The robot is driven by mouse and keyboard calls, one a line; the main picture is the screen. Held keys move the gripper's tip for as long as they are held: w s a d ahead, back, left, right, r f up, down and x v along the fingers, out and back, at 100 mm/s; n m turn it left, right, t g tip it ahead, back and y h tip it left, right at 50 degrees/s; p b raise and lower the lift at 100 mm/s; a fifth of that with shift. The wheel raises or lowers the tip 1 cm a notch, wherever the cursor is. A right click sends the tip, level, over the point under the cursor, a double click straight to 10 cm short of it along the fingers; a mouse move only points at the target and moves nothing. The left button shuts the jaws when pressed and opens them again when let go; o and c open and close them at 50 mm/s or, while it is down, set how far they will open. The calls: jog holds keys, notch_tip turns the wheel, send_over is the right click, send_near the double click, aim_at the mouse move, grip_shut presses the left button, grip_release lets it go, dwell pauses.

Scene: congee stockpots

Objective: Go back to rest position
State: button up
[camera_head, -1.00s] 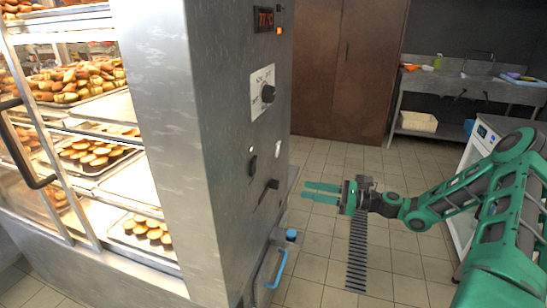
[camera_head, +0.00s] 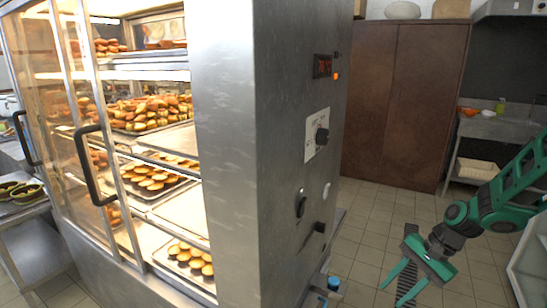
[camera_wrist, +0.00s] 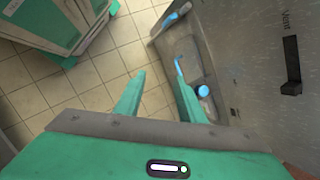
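My gripper (camera_head: 402,283) is at the lower right of the head view, pointing down over the tiled floor. Its two green fingers are spread apart with nothing between them. In the wrist view my gripper (camera_wrist: 158,92) also shows open and empty, with floor tiles between the fingers. The steel heated display cabinet (camera_head: 265,150) stands to the left of my gripper, apart from it.
The cabinet's side carries a knob (camera_head: 321,136) and a blue handle and cap (camera_head: 333,284) low down. Trays of pastries (camera_head: 150,112) sit behind its glass. A brown double-door cupboard (camera_head: 405,100) and a sink counter (camera_head: 495,128) stand behind. Open floor lies between.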

jog(key=s+d+r+n+h, duration=0.2)
jog(key=s+d+r, duration=0.2)
jog(key=s+r, duration=0.3)
jog(key=s+d+r+n+h, duration=0.3)
jog(key=s+r, duration=0.3)
jog(key=s, duration=1.1)
jog(key=shift+d+r, duration=0.4)
jog(key=shift+d, duration=0.2)
jog(key=shift+w+f+g, duration=0.25)
jog(key=shift+w+g, duration=0.05)
jog(key=shift+w, duration=0.3)
dwell(2.0)
